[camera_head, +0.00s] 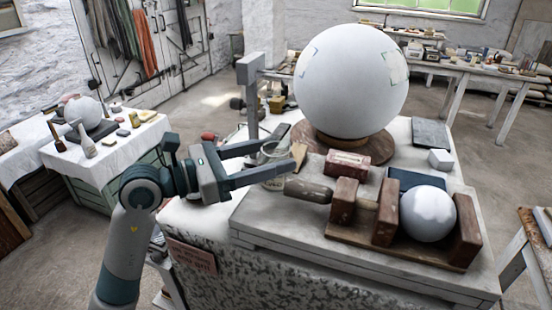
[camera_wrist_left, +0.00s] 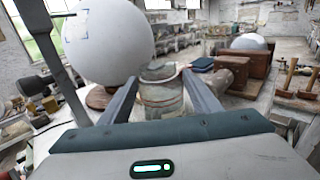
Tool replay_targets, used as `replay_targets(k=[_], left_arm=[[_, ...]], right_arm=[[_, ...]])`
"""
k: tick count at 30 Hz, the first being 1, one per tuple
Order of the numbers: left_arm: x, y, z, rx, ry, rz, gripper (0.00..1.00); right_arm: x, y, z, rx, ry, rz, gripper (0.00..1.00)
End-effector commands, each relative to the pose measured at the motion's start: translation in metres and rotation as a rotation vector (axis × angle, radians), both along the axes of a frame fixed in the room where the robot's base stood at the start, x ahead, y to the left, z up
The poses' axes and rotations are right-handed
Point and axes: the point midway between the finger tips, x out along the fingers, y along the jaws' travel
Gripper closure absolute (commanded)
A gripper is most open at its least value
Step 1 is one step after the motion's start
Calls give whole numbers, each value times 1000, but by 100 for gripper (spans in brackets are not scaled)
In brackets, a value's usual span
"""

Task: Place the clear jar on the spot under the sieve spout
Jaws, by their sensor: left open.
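The clear jar (camera_head: 273,151) stands upright near the left edge of the worktable, partly hidden by my lower finger. In the left wrist view the jar (camera_wrist_left: 163,92) is see-through, with reddish and greenish bands, and sits between the two fingers. My left gripper (camera_head: 281,150) is open around the jar, one finger on each side; I cannot tell whether either finger touches it. The left gripper's fingers (camera_wrist_left: 160,84) point away from the wrist camera. I cannot make out a sieve spout or a marked spot. My right gripper is not in view.
A large white sphere (camera_head: 350,80) on a round wooden base (camera_head: 375,150) stands behind the jar. A grey post (camera_head: 250,100) rises behind the left gripper. To the right are a brown bottle-shaped piece (camera_head: 307,190), a reddish block (camera_head: 347,163), and a small sphere (camera_head: 428,213) between wooden blocks.

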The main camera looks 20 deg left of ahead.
Motion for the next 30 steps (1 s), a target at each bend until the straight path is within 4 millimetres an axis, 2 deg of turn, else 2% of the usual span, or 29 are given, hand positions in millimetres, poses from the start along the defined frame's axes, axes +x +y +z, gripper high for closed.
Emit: replay_targets(k=[4,11,21,30], left_arm=[[0,0,0,0,0,0,43],[3,-3,0,-1,1,0,43],[27,-29,-6,-3,2,-1,43],[35,-38,-10,0,0,0,43]], right_arm=[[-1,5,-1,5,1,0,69],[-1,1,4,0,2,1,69],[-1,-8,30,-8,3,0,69],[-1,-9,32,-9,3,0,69]])
